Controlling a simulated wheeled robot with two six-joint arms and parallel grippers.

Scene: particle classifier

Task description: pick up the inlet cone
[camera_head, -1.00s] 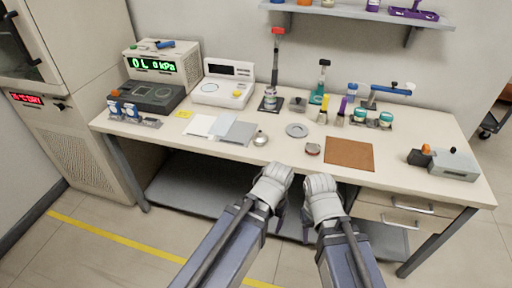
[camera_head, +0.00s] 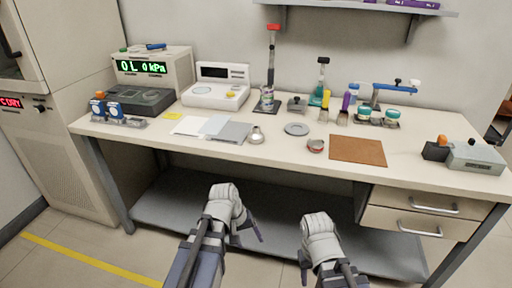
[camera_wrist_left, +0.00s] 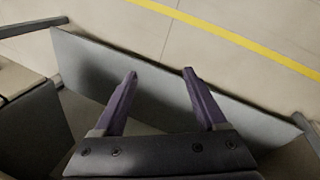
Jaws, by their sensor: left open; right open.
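A small silver cone-shaped piece (camera_head: 256,136) stands on the bench near its front edge, just right of the grey sheet; it looks like the inlet cone, though it is small in view. My left gripper (camera_head: 247,236) is low in front of the bench, below the top and apart from the cone. In the left wrist view its two purple fingers (camera_wrist_left: 160,74) are spread with nothing between them; the cone is not in that view. My right gripper (camera_head: 304,264) hangs lower and further right, also away from the bench top and holding nothing visible; its fingers are partly hidden.
The bench top (camera_head: 290,152) has free room around the cone. A grey ring disc (camera_head: 297,129), a small round metal dish (camera_head: 316,145) and a brown mat (camera_head: 357,150) lie to its right. A lower shelf (camera_head: 175,205) runs beneath the bench.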

